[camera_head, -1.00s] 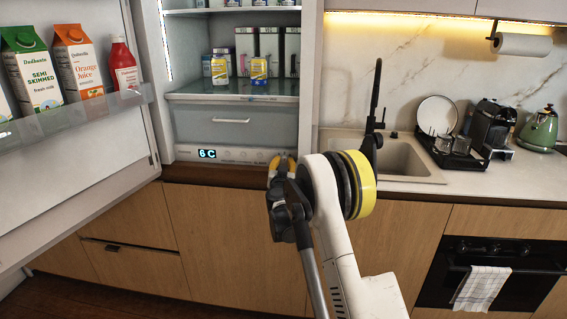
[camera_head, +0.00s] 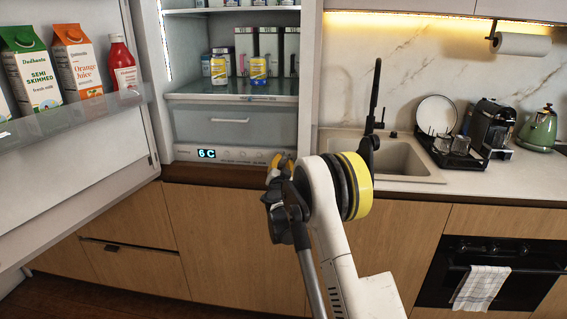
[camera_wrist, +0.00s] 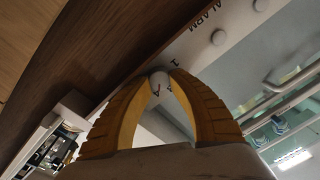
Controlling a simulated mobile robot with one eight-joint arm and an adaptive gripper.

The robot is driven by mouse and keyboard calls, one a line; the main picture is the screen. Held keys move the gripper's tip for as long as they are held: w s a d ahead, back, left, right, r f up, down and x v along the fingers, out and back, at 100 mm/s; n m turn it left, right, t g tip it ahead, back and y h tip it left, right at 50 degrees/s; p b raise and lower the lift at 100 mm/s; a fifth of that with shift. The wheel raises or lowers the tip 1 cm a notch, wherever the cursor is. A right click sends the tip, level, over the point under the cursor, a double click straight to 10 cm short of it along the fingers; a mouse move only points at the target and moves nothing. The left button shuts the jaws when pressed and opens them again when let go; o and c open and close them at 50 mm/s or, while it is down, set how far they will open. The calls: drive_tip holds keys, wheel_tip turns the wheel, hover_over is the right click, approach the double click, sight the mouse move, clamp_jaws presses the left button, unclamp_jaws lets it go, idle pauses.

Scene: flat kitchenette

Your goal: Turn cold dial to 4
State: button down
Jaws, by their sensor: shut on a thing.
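The fridge's control panel (camera_head: 225,154) is a pale strip below the drawer, with a display (camera_head: 207,154) reading "6 C". My gripper (camera_head: 284,163) is at the panel's right end. In the wrist view, its yellow fingers (camera_wrist: 161,78) are shut on a small white round dial (camera_wrist: 159,86), with a fingertip on each side. Small dark and red marks show on the dial. A "1" is printed beside it. The fingers hide part of the dial and any other numbers. In the head view the gripper hides the dial.
Two smaller white knobs (camera_wrist: 218,38) stand along the panel by the word "ALARM". The open fridge door (camera_head: 75,165) with cartons is at left. The sink (camera_head: 400,160) and counter are at right. Wooden cabinet fronts (camera_head: 215,235) lie below the panel.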

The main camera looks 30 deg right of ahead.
drive_tip(key=c, duration=1.2)
unclamp_jaws()
drive_tip(key=shift+d, duration=0.1)
drive_tip(key=shift+o, duration=0.2)
